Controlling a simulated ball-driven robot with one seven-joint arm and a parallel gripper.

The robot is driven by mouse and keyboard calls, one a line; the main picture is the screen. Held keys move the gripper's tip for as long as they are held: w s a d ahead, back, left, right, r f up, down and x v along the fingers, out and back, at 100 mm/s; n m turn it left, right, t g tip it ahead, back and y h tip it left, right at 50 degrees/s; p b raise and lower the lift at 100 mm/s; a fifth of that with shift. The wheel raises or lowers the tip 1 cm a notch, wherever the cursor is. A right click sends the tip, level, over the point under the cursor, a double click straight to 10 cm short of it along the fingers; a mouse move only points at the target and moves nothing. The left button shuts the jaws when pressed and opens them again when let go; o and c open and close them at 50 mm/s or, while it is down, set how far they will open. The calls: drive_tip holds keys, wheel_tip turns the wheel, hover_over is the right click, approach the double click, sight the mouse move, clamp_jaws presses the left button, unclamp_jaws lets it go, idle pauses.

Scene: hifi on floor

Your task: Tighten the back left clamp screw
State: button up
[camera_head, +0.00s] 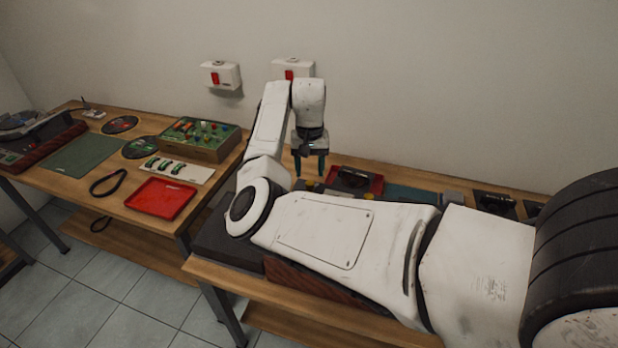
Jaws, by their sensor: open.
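My gripper (310,166) points straight down over the right workbench, near the wall, with its two dark fingers apart and nothing seen between them. Just below and left of the fingers, small brass-coloured round parts (300,184) show on a dark device. They may be clamp screws, but they are too small to tell which is the back left one. I cannot tell whether the fingers touch any of them. My arm lies across the front of the device and hides most of it; a dark corner (222,247) and a reddish-brown front side (318,287) show.
A red tray (352,181) with a dark item lies right of my gripper, beside a dark green mat (410,194). Dark boxes (494,205) stand further right. The left bench holds a red tray (161,198), a green-topped box (200,137) and discs. Two white wall boxes (221,75) hang behind.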

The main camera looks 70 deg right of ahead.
sight(310, 183)
drive_tip(key=shift+f+p, duration=0.3)
drive_tip(key=shift+f, duration=2.2)
drive_tip(key=shift+c, duration=0.5)
clamp_jaws()
